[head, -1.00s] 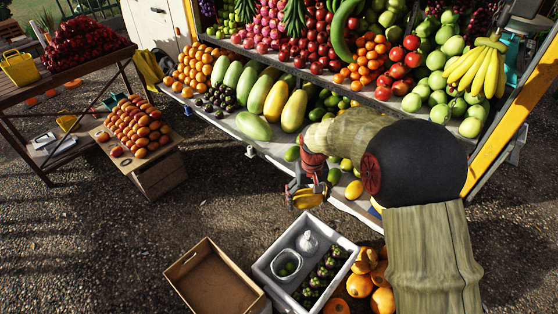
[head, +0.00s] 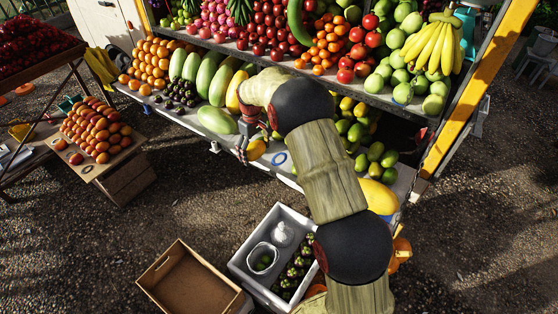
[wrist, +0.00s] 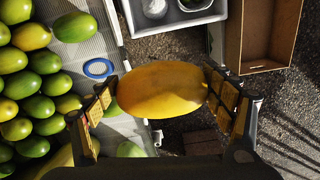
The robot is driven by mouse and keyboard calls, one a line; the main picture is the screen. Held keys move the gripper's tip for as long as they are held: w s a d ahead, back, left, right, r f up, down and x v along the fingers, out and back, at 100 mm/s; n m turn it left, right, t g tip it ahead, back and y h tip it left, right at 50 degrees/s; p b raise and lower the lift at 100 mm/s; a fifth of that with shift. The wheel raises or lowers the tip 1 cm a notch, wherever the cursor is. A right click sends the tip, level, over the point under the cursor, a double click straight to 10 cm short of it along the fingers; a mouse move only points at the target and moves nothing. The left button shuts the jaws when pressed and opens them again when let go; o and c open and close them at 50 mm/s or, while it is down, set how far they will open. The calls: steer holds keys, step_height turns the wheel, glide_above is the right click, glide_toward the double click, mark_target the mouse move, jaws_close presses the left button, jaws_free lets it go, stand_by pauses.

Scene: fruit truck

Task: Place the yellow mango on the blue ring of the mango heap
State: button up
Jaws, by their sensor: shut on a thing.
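My gripper (wrist: 164,96) is shut on the yellow mango (wrist: 162,90), with one finger at each end of it. In the head view, my gripper (head: 246,149) and the yellow mango (head: 257,150) are near the front edge of the truck's lower shelf. The blue ring (head: 280,158) lies on the shelf just right of the mango; it also shows in the wrist view (wrist: 98,68), left of and above the mango. The mango heap (wrist: 38,88) of green and yellowish mangoes lies left of the ring there. My arm hides part of this heap (head: 356,130) in the head view.
A watermelon-like green fruit (head: 216,121) lies on the shelf left of my gripper. A grey crate (head: 240,267) and an empty cardboard box (head: 182,262) stand on the ground in front. A fruit-filled upper shelf (head: 350,84) is above the heap.

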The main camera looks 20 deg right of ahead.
steer(key=w+d+f+n, duration=0.35)
steer(key=w+f, duration=0.35)
steer(key=w, duration=0.4)
steer(key=b, duration=0.4)
glide_above(285, 162)
steer(key=shift+n, duration=0.45)
steer(key=f, duration=0.6)
steer(key=a+f, duration=0.1)
steer(key=f, duration=0.2)
steer(key=shift+w+f, duration=0.2)
steer(key=f, duration=0.1)
steer(key=d+f+b, duration=0.1)
steer(key=f, duration=0.1)
steer(key=shift+s+f, duration=0.1)
steer(key=shift+f, duration=0.4)
steer(key=shift+f, duration=0.15)
steer(key=o, duration=0.9)
steer(key=shift+o, duration=0.6)
